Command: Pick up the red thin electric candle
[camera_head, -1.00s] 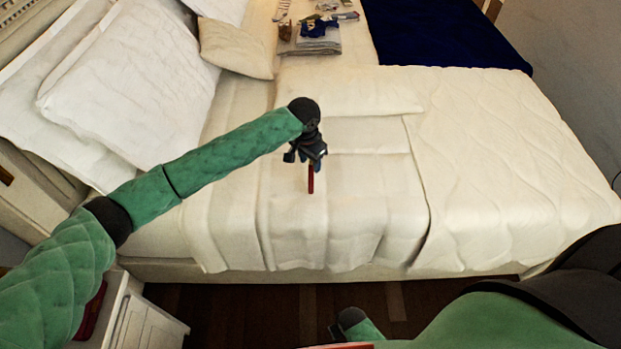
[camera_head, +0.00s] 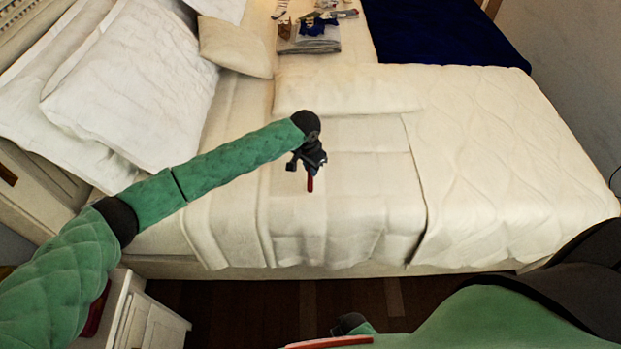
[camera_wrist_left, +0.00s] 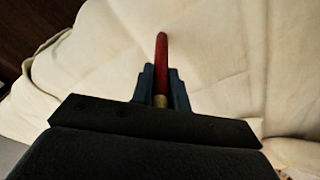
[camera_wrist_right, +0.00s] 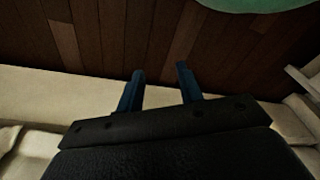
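The red thin electric candle (camera_head: 310,184) is at the bed's near side, on the cream bedding. In the left wrist view the candle (camera_wrist_left: 161,62) points away from the wrist, with its pale gold end between the fingers. My left gripper (camera_head: 311,166) is over the candle. In the left wrist view its fingers (camera_wrist_left: 161,88) are close together, one against each side of the candle. My right gripper (camera_wrist_right: 158,80) is open and empty, with a wide gap between its fingers.
White pillows (camera_head: 145,85) lie at the left of the bed. A folded grey stack (camera_head: 310,42) with small items on it lies farther back, beside a dark blue blanket (camera_head: 440,35). A white nightstand (camera_head: 150,325) stands at lower left. The bedding around the candle is clear.

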